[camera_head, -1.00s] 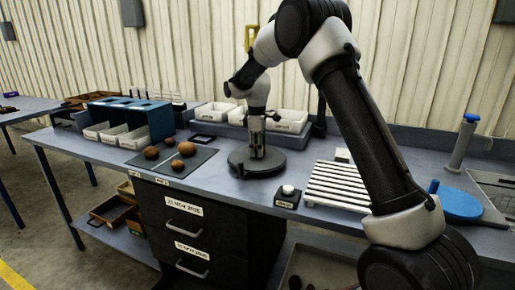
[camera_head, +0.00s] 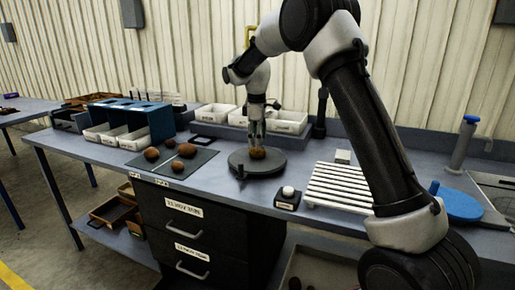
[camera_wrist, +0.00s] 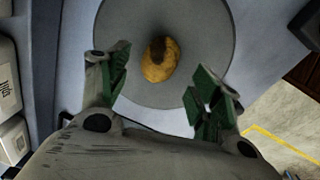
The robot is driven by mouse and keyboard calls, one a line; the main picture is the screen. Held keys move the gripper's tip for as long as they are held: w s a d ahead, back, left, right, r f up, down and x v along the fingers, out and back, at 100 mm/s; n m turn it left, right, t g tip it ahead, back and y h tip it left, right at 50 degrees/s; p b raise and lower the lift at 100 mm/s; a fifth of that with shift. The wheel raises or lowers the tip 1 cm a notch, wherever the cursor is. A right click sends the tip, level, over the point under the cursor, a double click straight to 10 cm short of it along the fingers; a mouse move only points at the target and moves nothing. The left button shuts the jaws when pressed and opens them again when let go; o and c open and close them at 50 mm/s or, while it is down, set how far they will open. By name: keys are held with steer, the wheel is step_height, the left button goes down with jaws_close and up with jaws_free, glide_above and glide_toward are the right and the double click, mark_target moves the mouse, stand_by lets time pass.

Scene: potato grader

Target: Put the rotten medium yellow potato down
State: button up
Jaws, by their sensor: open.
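The medium yellow potato (camera_wrist: 160,62) has a dark brown rotten patch at its upper end. It lies on the round grey disc (camera_wrist: 205,30), close to the disc's middle. In the head view the potato (camera_head: 257,153) sits on the disc (camera_head: 270,167) below my gripper (camera_head: 256,141). In the wrist view my gripper (camera_wrist: 157,88) is open, its green-padded fingers apart on either side, with the potato between and beyond them. No finger visibly touches it.
A dark mat (camera_head: 199,161) with several brown potatoes lies left of the disc. White bins (camera_head: 290,122) stand behind it. A small dark box with a white button (camera_head: 287,198) and a white slatted rack (camera_head: 338,186) are to the right.

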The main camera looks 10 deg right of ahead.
step_height(320, 180, up, 7)
steer(key=s+d+r+m, duration=0.2)
steer(key=s+d+r, duration=0.15)
steer(key=s, duration=0.25)
steer(key=s+d+r+m, duration=0.2)
steer(key=s+d+r, duration=0.15)
steer(key=s, duration=0.25)
steer(key=s+d+r+m+t, duration=0.1)
steer(key=s+d+m, duration=0.2)
steer(key=s, duration=0.8)
steer(key=s+d+r+m+t, duration=0.1)
steer(key=s+d+m, duration=0.2)
steer(key=s, duration=0.7)
steer(key=s+d+f+m, duration=0.1)
steer(key=s+f, duration=0.2)
steer(key=s, duration=0.2)
steer(key=s+d+f+m+t, duration=0.1)
steer(key=s+f+m, duration=0.1)
steer(key=s, duration=0.3)
steer(key=shift+s+f, duration=0.3)
steer(key=shift+f, duration=0.25)
